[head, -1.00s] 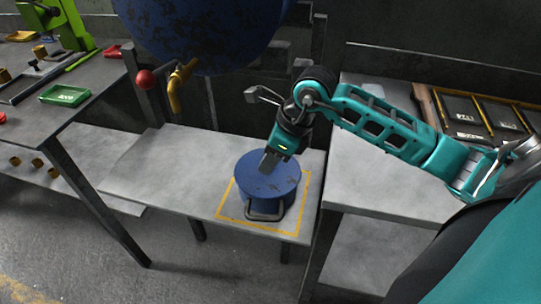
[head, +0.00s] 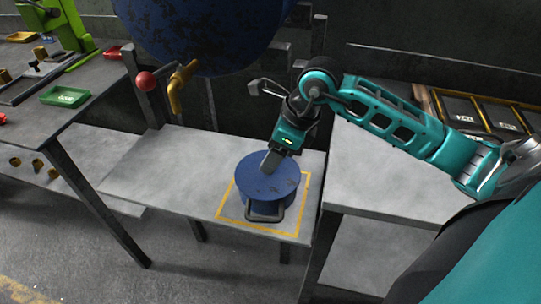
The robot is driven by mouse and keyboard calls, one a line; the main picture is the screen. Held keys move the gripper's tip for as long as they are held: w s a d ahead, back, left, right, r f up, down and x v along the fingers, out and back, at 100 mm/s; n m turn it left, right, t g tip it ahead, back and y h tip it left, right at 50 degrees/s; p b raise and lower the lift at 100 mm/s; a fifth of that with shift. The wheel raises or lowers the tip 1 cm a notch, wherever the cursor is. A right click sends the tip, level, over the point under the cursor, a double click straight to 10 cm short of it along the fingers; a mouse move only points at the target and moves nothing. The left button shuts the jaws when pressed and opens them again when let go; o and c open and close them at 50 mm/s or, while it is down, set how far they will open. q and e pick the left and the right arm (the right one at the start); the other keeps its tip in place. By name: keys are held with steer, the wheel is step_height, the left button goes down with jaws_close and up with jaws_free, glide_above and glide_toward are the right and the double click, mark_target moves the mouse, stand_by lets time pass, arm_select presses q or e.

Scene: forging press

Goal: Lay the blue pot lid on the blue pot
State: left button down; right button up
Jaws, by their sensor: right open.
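The blue pot (head: 249,203) stands upright inside a yellow square outline on the grey bench, with a dark loop handle facing me. The blue pot lid (head: 255,182), a round scuffed disc, lies over the pot's top and looks about level. Any knob on the lid is hidden by the gripper. My right gripper (head: 271,163) is open, pointing down over the back part of the lid; I cannot tell whether its fingers touch it. My left gripper is not in view.
The grey bench (head: 160,165) is clear left of the pot. A higher grey table (head: 365,180) stands close on the right. A large dark blue press part (head: 200,35) hangs above and behind. A red-knobbed lever (head: 145,79) and a brass lever (head: 178,90) stand behind the bench.

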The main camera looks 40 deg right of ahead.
steer(key=v, duration=1)
steer(key=shift+s, duration=0.1)
